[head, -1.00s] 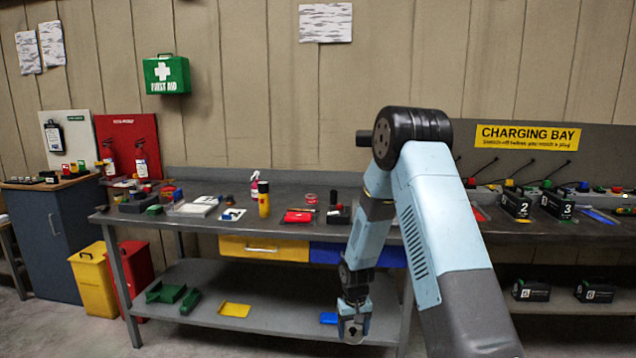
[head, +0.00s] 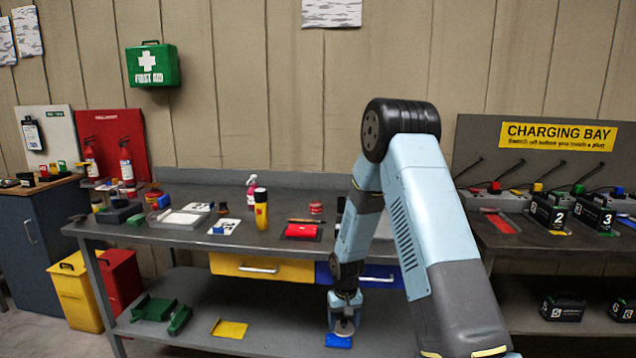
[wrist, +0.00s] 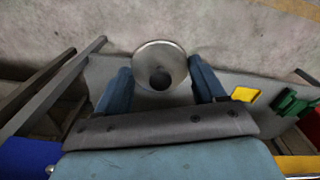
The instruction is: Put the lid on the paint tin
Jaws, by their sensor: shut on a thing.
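My gripper (head: 344,300) is low in front of the bench, near the height of its lower shelf. In the wrist view the disc sits between the two blue fingers.
A yellow drawer (head: 230,266) and a blue drawer (head: 378,276) sit below. The lower shelf holds green blocks (head: 153,307) and a yellow piece (head: 229,329).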

